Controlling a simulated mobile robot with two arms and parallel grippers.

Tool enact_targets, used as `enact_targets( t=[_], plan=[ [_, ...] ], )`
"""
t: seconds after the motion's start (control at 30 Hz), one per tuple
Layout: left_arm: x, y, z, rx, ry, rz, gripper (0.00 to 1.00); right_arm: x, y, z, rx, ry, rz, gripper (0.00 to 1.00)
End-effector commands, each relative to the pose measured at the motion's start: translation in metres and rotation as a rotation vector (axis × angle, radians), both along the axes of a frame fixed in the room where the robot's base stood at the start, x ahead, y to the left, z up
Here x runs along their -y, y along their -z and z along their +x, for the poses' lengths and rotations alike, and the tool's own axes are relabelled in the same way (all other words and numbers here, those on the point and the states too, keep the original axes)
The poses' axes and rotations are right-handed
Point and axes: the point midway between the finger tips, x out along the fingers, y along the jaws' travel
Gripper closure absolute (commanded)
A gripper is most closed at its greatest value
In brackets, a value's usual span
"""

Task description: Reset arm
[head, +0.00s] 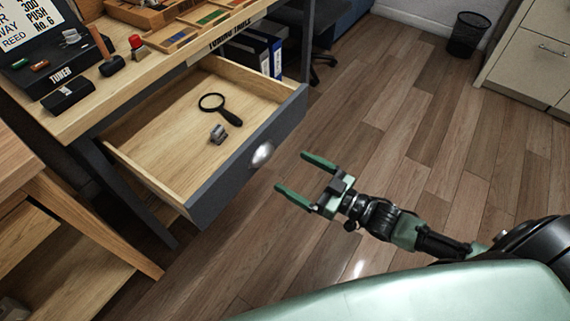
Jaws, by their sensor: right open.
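My right gripper (306,178) is open and empty. Its two green fingers point left toward the front of the open drawer (245,158), with a gap between them and the drawer front. The arm reaches in from the right, above the wooden floor. The drawer is pulled out from the tuning table (165,65). Inside it lie a black magnifying glass (220,108) and a small grey metal piece (218,134). My left gripper is not in view.
On the table are a tuner (68,94), a hammer (107,52), a red-topped item (138,46) and a tray of coloured strips (203,25). A wooden bench (60,205) stands at left. A black bin (467,35) and cabinet (530,60) stand far right. The floor between is clear.

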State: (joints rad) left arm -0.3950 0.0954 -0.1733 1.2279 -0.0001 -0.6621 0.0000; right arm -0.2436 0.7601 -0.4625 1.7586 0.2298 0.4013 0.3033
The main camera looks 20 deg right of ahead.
Motion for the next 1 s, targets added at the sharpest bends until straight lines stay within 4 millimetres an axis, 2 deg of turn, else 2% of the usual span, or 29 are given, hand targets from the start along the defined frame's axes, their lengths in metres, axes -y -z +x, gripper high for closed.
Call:
enact_targets(
  t=[0.13,0.57,0.73,0.87,1.0],
  plan=[
    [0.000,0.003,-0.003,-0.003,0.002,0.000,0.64,0.006,-0.001,-0.008,0.001,0.000,0.001,0.05],
    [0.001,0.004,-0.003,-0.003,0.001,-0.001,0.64,0.006,-0.001,-0.009,0.002,0.000,0.001,0.05],
    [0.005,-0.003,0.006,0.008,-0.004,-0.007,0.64,0.003,0.001,-0.008,-0.010,0.006,-0.003,0.05],
    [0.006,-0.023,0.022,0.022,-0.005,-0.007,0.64,-0.010,0.010,-0.009,-0.076,0.046,-0.042,0.05],
    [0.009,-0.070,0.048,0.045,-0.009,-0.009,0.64,-0.025,0.026,-0.013,-0.219,0.128,-0.129,0.05]
  ],
)
